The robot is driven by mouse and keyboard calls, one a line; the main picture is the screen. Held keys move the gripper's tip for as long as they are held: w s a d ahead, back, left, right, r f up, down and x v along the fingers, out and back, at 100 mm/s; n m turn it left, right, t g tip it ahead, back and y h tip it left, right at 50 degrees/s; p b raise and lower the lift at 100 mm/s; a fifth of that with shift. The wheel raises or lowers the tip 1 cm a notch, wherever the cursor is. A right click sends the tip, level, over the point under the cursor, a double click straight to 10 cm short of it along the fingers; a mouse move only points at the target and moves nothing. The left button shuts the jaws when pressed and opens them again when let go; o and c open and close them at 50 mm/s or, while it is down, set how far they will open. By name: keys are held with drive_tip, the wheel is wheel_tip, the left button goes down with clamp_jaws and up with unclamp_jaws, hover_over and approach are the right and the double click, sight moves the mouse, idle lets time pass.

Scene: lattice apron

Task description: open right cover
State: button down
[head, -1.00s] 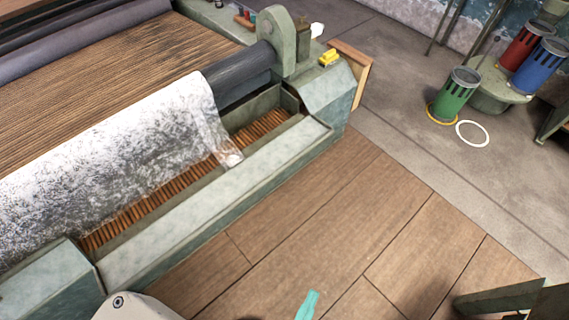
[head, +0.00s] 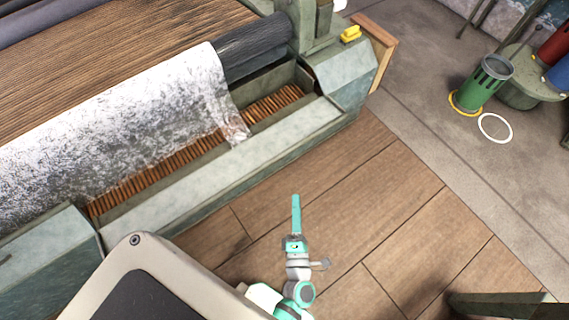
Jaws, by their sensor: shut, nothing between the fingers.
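A pale green machine end housing (head: 345,72) with a sloped top stands at the right end of the long machine; I take it for the right cover, but I cannot tell its hinge or handle. It looks closed. A matching housing (head: 40,245) stands at the lower left. My gripper (head: 296,200) has teal fingers together and empty. It is above the wooden floor, in front of the machine's long front ledge, pointing up the picture, and apart from the housing.
White speckled cloth (head: 120,120) hangs over orange slats (head: 160,165) behind the front ledge (head: 210,165). A yellow block (head: 350,34) is on the right end. A green canister (head: 482,85) and white ring (head: 495,128) stand beyond. The plank floor (head: 370,200) is clear.

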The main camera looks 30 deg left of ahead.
drive_tip(key=w+a+f+n+g, duration=0.4)
drive_tip(key=w+f+n+g, duration=0.2)
drive_tip(key=w+f+n, duration=0.35)
drive_tip(key=w+a+f+n+g, duration=0.4)
drive_tip(key=w+f+n+g, duration=0.15)
drive_tip(key=f+n, duration=0.6)
drive_tip(key=w+a+f+n, duration=0.2)
drive_tip(key=w+a+f, duration=0.2)
drive_tip(key=a, duration=0.3)
drive_tip(key=shift+a+r, duration=0.3)
drive_tip(key=shift+r, duration=0.8)
drive_tip(key=shift+a+r, duration=0.25)
drive_tip(key=shift+r, duration=0.8)
drive_tip(key=shift+r, duration=0.1)
